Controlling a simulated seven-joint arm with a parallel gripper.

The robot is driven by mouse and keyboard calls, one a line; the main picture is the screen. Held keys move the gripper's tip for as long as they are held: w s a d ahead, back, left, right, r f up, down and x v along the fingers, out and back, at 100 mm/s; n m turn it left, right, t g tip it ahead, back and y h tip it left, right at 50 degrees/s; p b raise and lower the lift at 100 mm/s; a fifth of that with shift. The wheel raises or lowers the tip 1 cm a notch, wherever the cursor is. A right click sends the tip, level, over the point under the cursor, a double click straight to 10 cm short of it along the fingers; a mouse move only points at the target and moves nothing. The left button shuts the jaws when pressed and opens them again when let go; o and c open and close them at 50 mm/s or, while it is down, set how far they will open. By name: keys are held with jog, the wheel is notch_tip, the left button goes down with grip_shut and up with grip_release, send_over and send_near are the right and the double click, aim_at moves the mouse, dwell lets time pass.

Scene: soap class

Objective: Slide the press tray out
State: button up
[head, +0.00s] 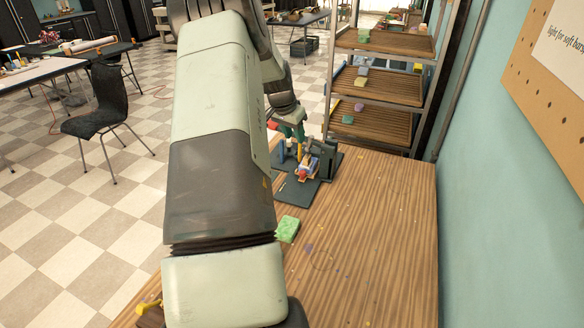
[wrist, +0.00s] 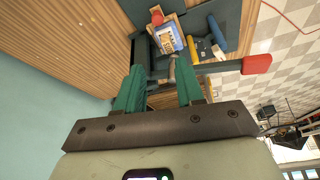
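The soap press (head: 318,164) is a dark grey frame on a dark base plate near the table's far edge. A light wooden tray with a blue and white item (wrist: 168,40) in it sits at the press in the wrist view, with a red knob (wrist: 156,16) beside it. A lever with a red grip (wrist: 257,64) extends to the right. My gripper (wrist: 160,66) has green fingers spread apart, close to the press frame. A small greyish rounded part shows beside the right finger; whether it touches is unclear. In the head view my arm partly hides the press.
A green soap bar (head: 288,229) lies on the wooden table (head: 375,235). A blue cylinder (wrist: 216,33) and a yellow piece stand by the press. A rack (head: 383,88) with soaps stands behind, against the right wall. The table's right side is clear apart from small scraps.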

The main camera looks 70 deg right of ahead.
jog(key=m, duration=0.2)
send_near(302, 173)
jog(key=shift+g, duration=0.3)
jog(key=x, duration=0.8)
jog(key=shift+w+d+f, duration=0.2)
jog(key=shift+w, duration=0.05)
jog(key=shift+c, duration=0.5)
grip_shut()
